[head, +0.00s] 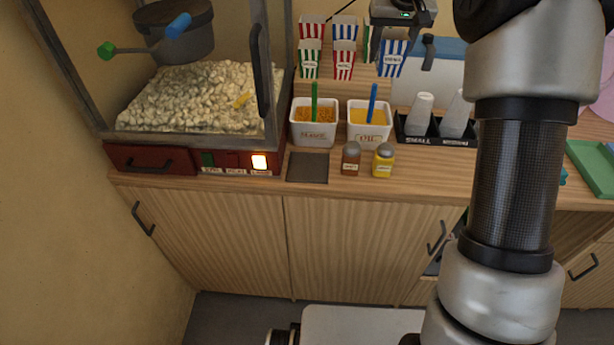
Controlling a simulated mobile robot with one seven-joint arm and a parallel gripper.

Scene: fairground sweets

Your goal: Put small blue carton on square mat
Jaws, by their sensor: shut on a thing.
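The small blue carton (391,59), white with blue stripes, is at the right end of the lower carton row and tilts slightly. My gripper (395,39) is above it, shut on its upper part. The fingers are small and partly hidden, and I cannot tell whether the carton's base touches the shelf. The square mat (307,168) is dark grey, flat and bare, on the counter's front part, left of the shakers.
Green (309,60) and red (343,61) cartons stand left of the held one. White tubs (313,134), a brown shaker (351,160), a yellow shaker (383,162) and a cup holder (435,139) stand on the counter. The popcorn machine (195,155) stands left of the mat.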

